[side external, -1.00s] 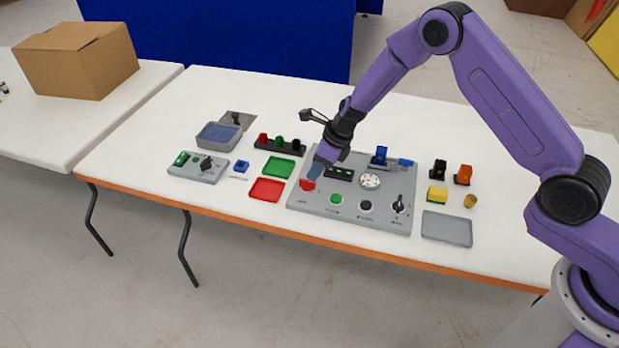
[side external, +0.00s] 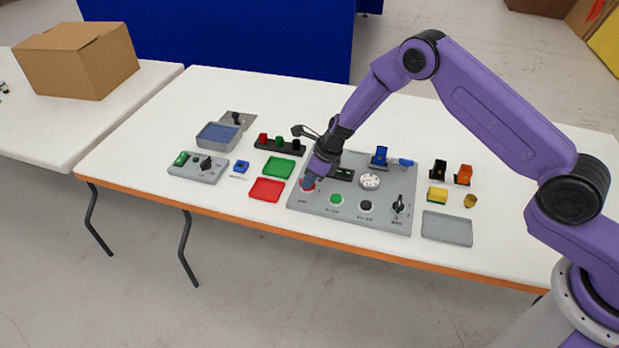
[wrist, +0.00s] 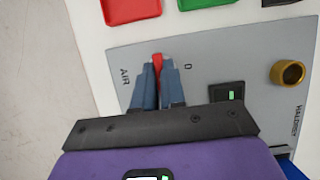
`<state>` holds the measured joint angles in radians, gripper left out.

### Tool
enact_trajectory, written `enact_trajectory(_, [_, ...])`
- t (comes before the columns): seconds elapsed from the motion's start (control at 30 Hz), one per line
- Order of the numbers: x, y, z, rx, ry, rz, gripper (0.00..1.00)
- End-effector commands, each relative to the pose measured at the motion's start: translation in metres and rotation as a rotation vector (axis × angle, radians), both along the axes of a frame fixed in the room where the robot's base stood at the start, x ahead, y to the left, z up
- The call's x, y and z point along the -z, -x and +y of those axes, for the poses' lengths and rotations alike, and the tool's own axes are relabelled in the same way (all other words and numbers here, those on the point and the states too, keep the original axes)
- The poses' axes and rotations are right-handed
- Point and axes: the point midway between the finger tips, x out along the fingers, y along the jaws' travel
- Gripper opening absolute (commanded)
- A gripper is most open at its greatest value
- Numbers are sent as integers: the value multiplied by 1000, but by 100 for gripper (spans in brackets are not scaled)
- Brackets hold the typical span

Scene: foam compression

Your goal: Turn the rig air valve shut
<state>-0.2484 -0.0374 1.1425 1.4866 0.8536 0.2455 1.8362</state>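The air valve has a red handle (wrist: 157,60) on the grey panel (side external: 275,0). In the wrist view the label AIR is left of it and a 0 is to its right. My gripper (wrist: 158,72) is down at the valve, its two blue-grey fingers close together on either side of the red handle, which fills the narrow gap between them. In the side view my gripper (side external: 309,180) covers most of the red valve (side external: 305,188) at the panel's left end. The lower part of the handle is hidden by the fingers.
Right of the valve on the panel are a green button (side external: 336,199), a black button (side external: 365,205), a dial gauge (side external: 370,181) and a black knob (side external: 398,205). A red tray (side external: 266,189) and green tray (side external: 278,167) lie left of the panel.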

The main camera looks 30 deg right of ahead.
Motion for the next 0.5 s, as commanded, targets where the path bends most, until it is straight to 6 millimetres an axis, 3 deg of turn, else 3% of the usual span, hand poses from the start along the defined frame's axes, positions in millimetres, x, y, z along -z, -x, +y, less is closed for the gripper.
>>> enact_trajectory(0.5, [0,0,-1,-125,0,2,0])
